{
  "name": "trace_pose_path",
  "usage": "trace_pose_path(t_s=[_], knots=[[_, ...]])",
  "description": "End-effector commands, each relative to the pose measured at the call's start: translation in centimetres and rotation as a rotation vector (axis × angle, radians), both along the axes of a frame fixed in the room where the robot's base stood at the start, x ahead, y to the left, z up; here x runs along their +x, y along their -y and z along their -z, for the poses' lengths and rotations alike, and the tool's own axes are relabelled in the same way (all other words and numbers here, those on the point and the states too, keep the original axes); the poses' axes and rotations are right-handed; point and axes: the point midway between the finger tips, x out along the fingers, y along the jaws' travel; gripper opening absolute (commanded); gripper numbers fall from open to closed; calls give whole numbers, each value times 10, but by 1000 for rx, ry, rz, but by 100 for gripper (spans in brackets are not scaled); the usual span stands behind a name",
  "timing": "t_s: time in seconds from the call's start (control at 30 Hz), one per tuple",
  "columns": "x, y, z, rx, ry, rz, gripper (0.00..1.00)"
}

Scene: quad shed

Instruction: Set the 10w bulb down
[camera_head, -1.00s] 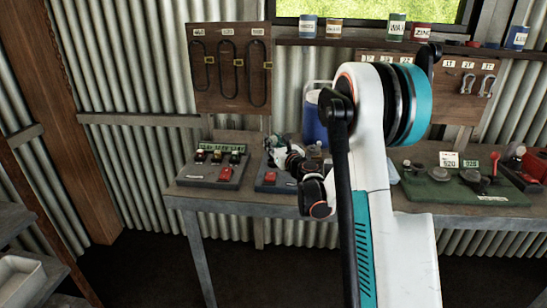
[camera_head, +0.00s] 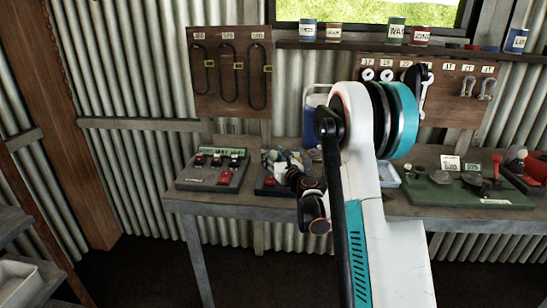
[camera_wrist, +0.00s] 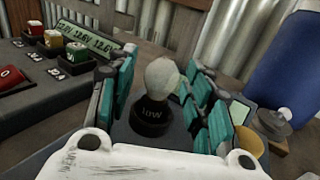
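The 10W bulb (camera_wrist: 161,76) has a pale globe on a black base (camera_wrist: 152,116) with its label facing the wrist camera. In the wrist view it stands upright between the teal-padded fingers of my gripper (camera_wrist: 158,98). The fingers are apart on both sides of it, with narrow gaps showing; light contact at the base cannot be ruled out. In the head view my gripper (camera_head: 282,160) is low over the dark tray (camera_head: 268,190) on the bench, and I cannot make out the bulb clearly there. What lies directly under the base is hidden.
A meter panel with a three-part display (camera_wrist: 88,40) and coloured knobs is left of my gripper. A blue container (camera_wrist: 285,75) and a yellow cup (camera_wrist: 249,141) are on the right. A green board (camera_head: 455,192) with scale parts lies further right on the bench (camera_head: 240,205).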

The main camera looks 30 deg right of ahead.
Motion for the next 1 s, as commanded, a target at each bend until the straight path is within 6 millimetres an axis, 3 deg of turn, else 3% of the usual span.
trace_pose_path(t_s=[0.27, 0.8, 1.0], knots=[[-2, 0, -3, 0, 0, 0, 46], [-99, -4, -4, 0, 0, 1, 46], [-117, -5, -3, 0, 0, 1, 46]])
